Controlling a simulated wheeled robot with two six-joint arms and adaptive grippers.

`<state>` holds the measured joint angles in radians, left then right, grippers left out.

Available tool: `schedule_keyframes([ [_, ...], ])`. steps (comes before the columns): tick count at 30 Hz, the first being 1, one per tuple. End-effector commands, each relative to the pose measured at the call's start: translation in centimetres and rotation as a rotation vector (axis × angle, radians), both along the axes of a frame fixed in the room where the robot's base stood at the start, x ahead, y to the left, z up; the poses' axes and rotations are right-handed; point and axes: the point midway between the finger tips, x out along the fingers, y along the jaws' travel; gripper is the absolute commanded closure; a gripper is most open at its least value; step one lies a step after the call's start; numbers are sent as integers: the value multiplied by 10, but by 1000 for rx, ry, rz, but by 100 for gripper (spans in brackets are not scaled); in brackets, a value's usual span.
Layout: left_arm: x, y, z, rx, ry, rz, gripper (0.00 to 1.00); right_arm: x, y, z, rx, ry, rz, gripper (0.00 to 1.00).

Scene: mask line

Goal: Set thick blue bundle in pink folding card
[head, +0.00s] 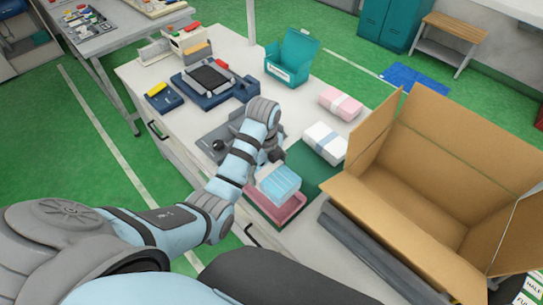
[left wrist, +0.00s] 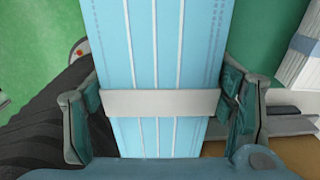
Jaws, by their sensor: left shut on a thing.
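The thick blue bundle (head: 281,182) is light blue with a white band around it, which shows in the left wrist view (left wrist: 160,102). My left gripper (head: 267,162) is shut on it, with one finger on each side of the band. The pink folding card (head: 279,214) lies at the table's front edge, an open tray shape with a raised rim. The bundle is over its upper part and hides some of it. I cannot tell whether the bundle touches the card. My right gripper is not in view.
A white bundle (head: 325,143) and a pink bundle (head: 340,103) lie behind on the table. A large open cardboard box (head: 440,160) stands to the right. A teal open box (head: 291,60) and a dark blue device (head: 209,80) are at the back. A green mat (head: 308,183) lies beside the card.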

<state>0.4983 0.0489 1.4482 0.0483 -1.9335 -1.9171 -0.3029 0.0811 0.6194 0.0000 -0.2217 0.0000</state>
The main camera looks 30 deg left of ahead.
Motion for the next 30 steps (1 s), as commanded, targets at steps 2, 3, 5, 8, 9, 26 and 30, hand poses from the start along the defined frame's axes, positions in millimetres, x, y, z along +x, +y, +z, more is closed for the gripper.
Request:
schedule_keyframes([
  [2, 7, 0, -13, 0, 8, 1, 54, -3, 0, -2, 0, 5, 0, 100],
  [3, 9, 0, -20, 0, 9, 1, 54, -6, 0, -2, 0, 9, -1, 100],
  [5, 11, 0, -29, 0, 9, 2, 54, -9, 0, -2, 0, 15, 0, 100],
  [8, 14, 0, -45, 0, 9, 2, 54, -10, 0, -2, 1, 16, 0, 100],
  [9, 14, 0, -51, 0, 10, 3, 54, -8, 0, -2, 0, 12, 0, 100],
  [26, 15, -1, -80, 0, 10, 4, 54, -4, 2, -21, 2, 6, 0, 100],
  [30, 14, -1, -80, 0, 10, 4, 54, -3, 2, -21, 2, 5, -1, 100],
])
